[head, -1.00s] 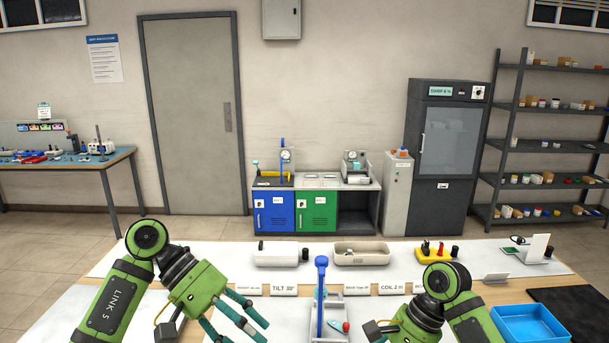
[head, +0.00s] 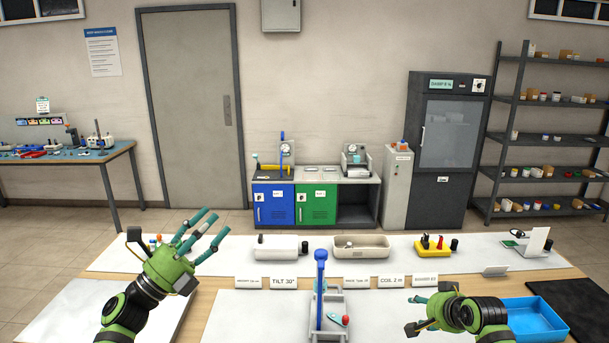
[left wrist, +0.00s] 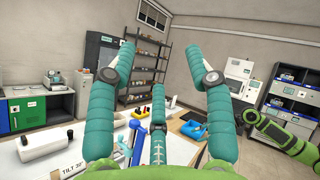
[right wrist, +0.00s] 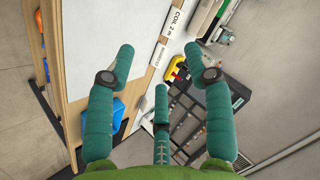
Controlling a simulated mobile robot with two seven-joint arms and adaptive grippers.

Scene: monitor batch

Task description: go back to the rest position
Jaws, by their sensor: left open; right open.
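My left gripper (head: 204,230) is raised above the left part of the table, its teal fingers spread and pointing up and to the right. In the left wrist view its fingers (left wrist: 165,65) stand apart with nothing between them. My right gripper (head: 432,305) is above the right part of the table, near the blue tray, partly hidden by its own wrist. In the right wrist view its fingers (right wrist: 150,70) are apart and empty.
A blue-handled press (head: 320,290) stands at the table's middle front. Behind it are a white cylinder unit (head: 277,246), a beige tray (head: 361,252) and a yellow block (head: 433,252). A blue tray (head: 536,335) and a black mat (head: 575,305) lie at right.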

